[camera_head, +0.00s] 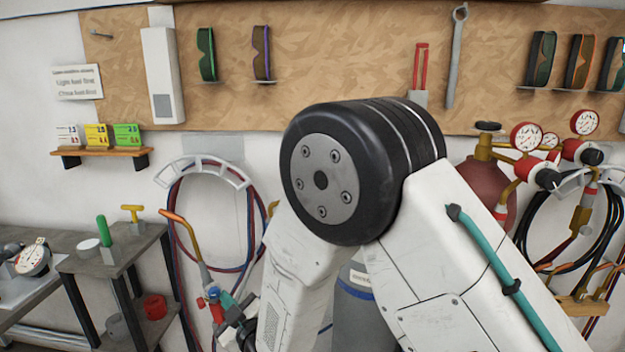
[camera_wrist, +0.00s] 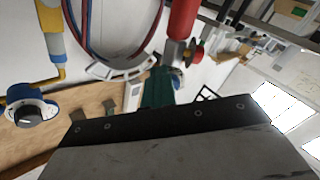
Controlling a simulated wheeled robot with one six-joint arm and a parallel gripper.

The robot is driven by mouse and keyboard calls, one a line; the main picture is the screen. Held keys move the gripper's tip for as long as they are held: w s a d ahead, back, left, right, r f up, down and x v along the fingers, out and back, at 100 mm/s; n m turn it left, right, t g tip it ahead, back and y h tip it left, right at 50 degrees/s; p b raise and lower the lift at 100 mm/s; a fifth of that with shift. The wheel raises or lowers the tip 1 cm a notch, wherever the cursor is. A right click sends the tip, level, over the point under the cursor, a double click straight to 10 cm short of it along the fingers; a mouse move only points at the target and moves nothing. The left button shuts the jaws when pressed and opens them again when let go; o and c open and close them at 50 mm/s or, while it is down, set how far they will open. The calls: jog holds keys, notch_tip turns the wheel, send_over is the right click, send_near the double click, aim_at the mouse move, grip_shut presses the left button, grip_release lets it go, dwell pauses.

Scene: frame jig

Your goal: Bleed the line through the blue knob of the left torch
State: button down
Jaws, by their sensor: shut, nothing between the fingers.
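The left torch (camera_head: 204,272) hangs at the wall hoses in the head view, left of my arm, with an orange tip and grey body. A small blue knob (camera_head: 213,291) and a red knob (camera_head: 217,312) show at its lower end. My gripper (camera_head: 228,302), dark with teal fingers, is close beside these knobs on their right. In the wrist view my gripper's teal fingers (camera_wrist: 158,88) are shut and empty, near a red cylinder (camera_wrist: 182,20) with a red knob (camera_wrist: 194,53).
Red and blue hoses (camera_head: 176,245) loop from a white wall hanger (camera_head: 205,172) behind the torch. A grey bench (camera_head: 105,258) stands at left. A red cylinder with gauges (camera_head: 470,185) is at right. My arm hides the middle of the scene.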

jog(key=shift+s+a+f, duration=0.35)
jog(key=shift+a, duration=0.05)
jog(key=shift+s+a, duration=0.2)
jog(key=shift+a, duration=0.05)
dwell(0.3)
jog(key=v, duration=0.6)
jog(key=shift+f, duration=0.45)
jog(key=shift+w, duration=0.1)
